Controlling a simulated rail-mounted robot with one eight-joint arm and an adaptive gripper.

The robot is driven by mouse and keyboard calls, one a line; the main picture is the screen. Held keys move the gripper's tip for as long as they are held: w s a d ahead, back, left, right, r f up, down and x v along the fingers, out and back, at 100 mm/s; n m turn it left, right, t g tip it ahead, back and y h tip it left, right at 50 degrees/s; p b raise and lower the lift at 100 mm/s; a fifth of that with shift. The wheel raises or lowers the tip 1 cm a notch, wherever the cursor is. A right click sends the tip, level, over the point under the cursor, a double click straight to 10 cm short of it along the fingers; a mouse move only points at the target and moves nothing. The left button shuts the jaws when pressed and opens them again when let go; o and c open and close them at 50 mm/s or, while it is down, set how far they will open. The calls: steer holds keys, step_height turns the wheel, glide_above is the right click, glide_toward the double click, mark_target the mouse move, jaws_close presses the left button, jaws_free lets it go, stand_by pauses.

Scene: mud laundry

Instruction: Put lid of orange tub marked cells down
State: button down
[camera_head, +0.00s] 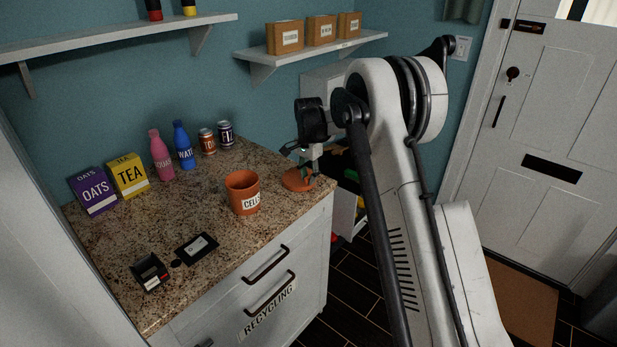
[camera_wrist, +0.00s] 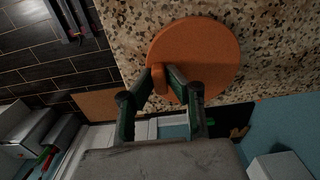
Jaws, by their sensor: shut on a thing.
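The orange tub marked CELLS (camera_head: 243,194) stands upright and uncovered on the speckled counter (camera_head: 170,220), near its front edge. Its round orange lid (camera_head: 296,181) is to the right of the tub, at the counter's right corner. In the wrist view the lid (camera_wrist: 205,58) appears as a flat disc over or on the counter, with a knob (camera_wrist: 160,78) at its rim side. My gripper (camera_head: 306,172) is shut on the lid's knob; its fingers (camera_wrist: 172,84) show on either side of it. I cannot tell whether the lid touches the counter.
Oats (camera_head: 93,191) and tea (camera_head: 128,175) boxes, two bottles and two cans stand along the back of the counter. A black box (camera_head: 150,272) and a dark card (camera_head: 197,248) lie at the front left. Counter between them and the tub is clear.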

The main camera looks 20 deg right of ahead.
steer(key=shift+f, duration=0.2)
steer(key=c, duration=1.7)
jaws_free()
steer(key=shift+r, duration=0.1)
step_height(320, 180, up, 12)
steer(key=f, duration=0.1)
steer(key=s+a+r+n+t, duration=0.1)
steer(key=s+r+n+t, duration=0.15)
steer(key=s+r, duration=0.85)
steer(key=s+a+r+n+t, duration=0.1)
steer(key=s+n, duration=0.2)
steer(key=s, duration=0.9)
steer(key=s+r+n+t, duration=0.2)
steer(key=s+n, duration=0.1)
steer(key=s, duration=1)
steer(key=s+f, duration=0.2)
steer(key=s, duration=0.1)
steer(key=s+f+n+t, duration=0.1)
steer(key=s+f, duration=0.1)
steer(key=s, duration=0.2)
steer(key=s+f+n, duration=0.1)
steer(key=s+f, duration=0.2)
steer(key=s, duration=0.1)
steer(key=shift+a+t+b, duration=0.25)
steer(key=shift+t+b, duration=0.05)
steer(key=shift+t, duration=0.05)
